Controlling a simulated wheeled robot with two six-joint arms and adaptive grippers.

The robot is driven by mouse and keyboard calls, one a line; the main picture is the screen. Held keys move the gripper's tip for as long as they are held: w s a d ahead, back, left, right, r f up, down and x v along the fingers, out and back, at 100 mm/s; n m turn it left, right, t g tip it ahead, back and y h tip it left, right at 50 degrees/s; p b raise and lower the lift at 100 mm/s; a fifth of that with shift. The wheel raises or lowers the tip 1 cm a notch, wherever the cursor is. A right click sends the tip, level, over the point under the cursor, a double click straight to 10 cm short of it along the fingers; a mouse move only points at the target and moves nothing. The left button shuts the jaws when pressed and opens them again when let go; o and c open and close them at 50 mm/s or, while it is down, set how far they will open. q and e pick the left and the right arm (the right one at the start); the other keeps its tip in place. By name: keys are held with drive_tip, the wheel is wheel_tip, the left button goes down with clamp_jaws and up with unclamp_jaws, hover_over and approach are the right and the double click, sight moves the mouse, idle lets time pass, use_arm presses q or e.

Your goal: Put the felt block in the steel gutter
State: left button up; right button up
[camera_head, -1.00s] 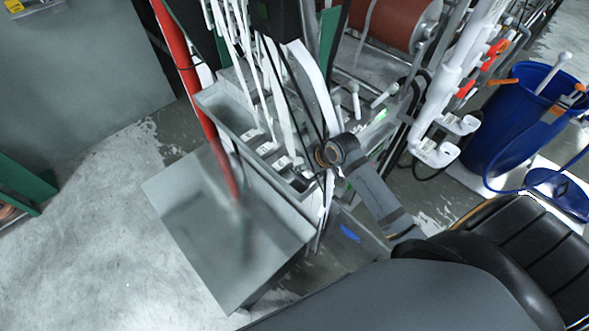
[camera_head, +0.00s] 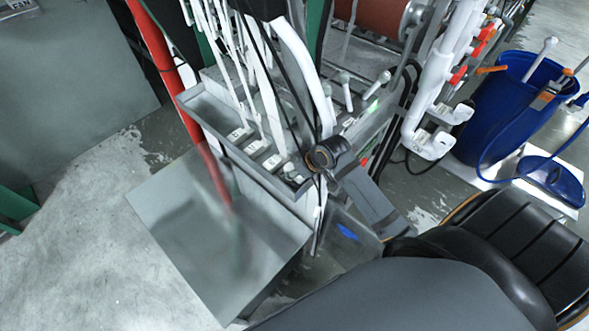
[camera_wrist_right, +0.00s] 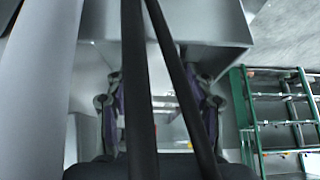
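The steel gutter (camera_head: 236,150) is the long grey trough at the foot of the white straps in the head view, above a grey sheet-topped surface. I cannot make out the felt block in either view. My right arm reaches in from the lower right, its dark joint close to the gutter's right end in the picture. My right gripper (camera_wrist_right: 161,104) shows in the wrist view with its two purple-and-grey fingers apart and nothing clearly between them. Dark bars and straps cross that view and hide part of it. My left gripper is not in view.
A blue barrel (camera_head: 505,112) stands at the right. A green rack (camera_wrist_right: 282,112) stands right in the wrist view. Open floor (camera_head: 75,235) lies left.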

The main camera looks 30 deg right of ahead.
drive_tip(key=shift+w, duration=0.15)
drive_tip(key=shift+r, duration=0.15)
drive_tip(key=p+v, duration=0.1)
drive_tip(key=v, duration=0.9)
drive_tip(key=shift+d+r+p, duration=0.15)
drive_tip(key=shift+p, duration=0.2)
drive_tip(key=shift+s+r+p, duration=0.35)
drive_tip(key=shift+s+r, duration=0.2)
